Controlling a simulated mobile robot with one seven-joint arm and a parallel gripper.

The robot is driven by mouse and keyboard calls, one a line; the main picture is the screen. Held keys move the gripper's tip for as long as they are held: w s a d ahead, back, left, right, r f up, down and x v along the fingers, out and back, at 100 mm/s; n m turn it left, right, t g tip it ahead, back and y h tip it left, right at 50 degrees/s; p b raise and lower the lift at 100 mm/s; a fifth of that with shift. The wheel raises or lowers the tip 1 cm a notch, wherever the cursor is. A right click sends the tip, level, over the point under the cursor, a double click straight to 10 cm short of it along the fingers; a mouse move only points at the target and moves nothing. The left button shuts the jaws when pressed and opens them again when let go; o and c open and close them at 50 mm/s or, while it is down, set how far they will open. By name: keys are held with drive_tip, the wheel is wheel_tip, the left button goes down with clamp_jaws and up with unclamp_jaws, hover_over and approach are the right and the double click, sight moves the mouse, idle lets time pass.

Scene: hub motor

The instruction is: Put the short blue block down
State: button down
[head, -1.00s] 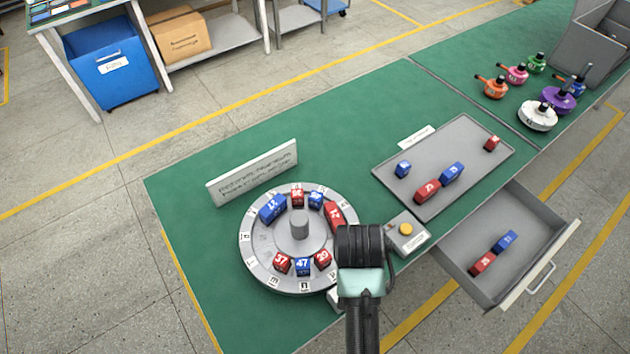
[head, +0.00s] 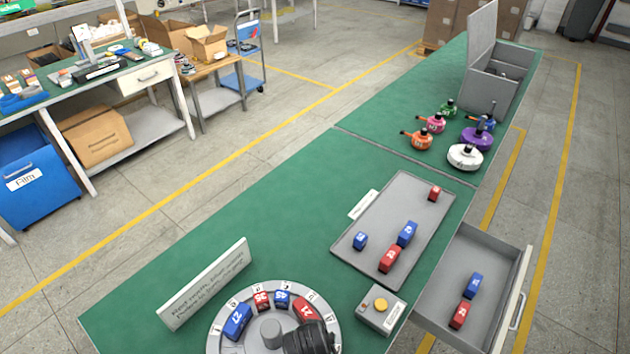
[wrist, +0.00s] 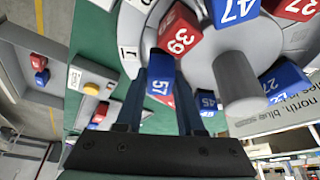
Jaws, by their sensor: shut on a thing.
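In the wrist view a blue block marked 57 (wrist: 160,80) sits between the two fingers of my gripper (wrist: 160,95), which is shut on it. In the head view my gripper (head: 312,340) is over the right part of the grey round dial (head: 219,330), and the held block is hidden there. Red block 39 (wrist: 178,32) is close beside the held block in the wrist view. The dial also carries blue blocks (head: 237,321) and red blocks (head: 304,310) around its centre post (head: 271,334). I cannot tell whether block 57 touches the dial.
A sign (head: 206,283) stands behind the dial. A button box (head: 381,309) is right of it. A grey tray (head: 345,249) holds red and blue blocks. An open drawer (head: 497,262) holds a red and a blue block. Motors and a grey bin (head: 490,92) stand farther back.

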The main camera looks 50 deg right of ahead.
drive_tip(key=shift+f, duration=0.75)
drive_tip(key=shift+f, duration=0.15)
drive_tip(key=c, duration=0.5)
unclamp_jaws()
